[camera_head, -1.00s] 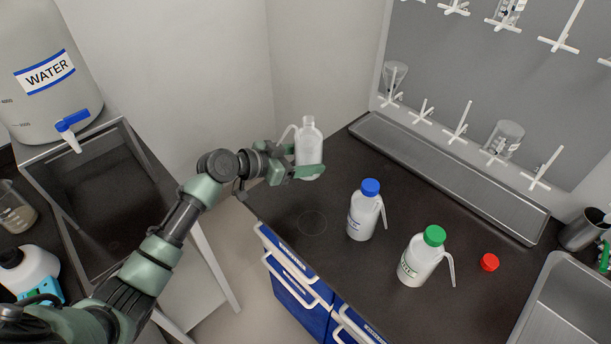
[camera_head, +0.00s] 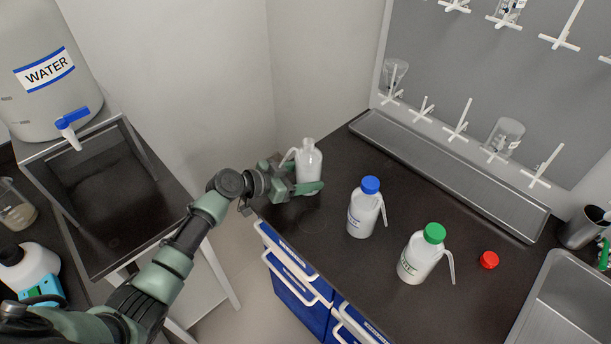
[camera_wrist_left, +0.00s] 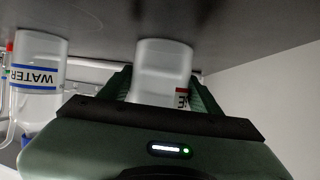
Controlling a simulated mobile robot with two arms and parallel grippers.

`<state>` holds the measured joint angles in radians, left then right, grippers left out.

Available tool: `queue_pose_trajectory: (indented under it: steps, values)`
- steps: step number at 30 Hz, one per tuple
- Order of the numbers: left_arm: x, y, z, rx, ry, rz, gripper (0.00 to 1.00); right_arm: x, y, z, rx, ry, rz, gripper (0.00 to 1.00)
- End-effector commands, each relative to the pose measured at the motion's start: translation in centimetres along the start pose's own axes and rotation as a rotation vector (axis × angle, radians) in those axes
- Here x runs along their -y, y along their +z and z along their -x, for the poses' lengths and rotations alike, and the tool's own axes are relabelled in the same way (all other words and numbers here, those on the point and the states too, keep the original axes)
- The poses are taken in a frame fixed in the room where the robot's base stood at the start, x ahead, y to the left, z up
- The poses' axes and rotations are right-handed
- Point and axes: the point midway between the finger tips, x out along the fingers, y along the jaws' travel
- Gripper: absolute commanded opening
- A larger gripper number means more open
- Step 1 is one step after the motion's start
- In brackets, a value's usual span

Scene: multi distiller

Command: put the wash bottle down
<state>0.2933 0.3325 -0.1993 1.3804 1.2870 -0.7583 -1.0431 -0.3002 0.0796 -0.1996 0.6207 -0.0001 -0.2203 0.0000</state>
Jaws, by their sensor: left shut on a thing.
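My left gripper (camera_head: 308,188) is shut on a white wash bottle (camera_head: 309,160) with an open, uncapped neck and a side spout tube. The bottle is upright over the counter's left part, just behind a faint circle (camera_head: 313,222) on the dark surface. In the left wrist view, which shows the scene upside down, the held bottle (camera_wrist_left: 163,62) is between my fingers with part of a red-marked label showing. Its base is close to the counter; I cannot tell whether it touches. My right gripper is not in view.
A blue-capped bottle (camera_head: 364,212) labelled WATER in the wrist view and a green-capped bottle (camera_head: 420,262) stand to the right. A red cap (camera_head: 489,260) lies beyond them. A metal trough (camera_head: 450,178) runs along the back; a sink (camera_head: 565,310) is at right.

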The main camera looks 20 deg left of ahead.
Motion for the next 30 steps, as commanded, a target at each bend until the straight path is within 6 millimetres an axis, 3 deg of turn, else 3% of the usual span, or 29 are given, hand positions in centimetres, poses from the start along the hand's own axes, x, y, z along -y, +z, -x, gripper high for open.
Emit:
queue_pose_trajectory:
  steps: [1, 3, 16, 30]
  values:
    - [0.0, 0.1, 0.0, 0.000, 0.000, -0.001, 0.69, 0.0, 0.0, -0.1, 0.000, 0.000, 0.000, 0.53]
    - [0.0, 0.0, 0.0, 0.000, 0.000, 0.000, 0.85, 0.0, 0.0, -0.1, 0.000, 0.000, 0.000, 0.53]
    - [0.1, -0.2, 0.4, 0.001, -0.001, 0.000, 0.85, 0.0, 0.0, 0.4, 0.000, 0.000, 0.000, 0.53]
    - [0.0, 0.1, 9.7, 0.003, 0.000, -0.003, 0.85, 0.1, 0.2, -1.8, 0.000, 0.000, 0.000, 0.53]
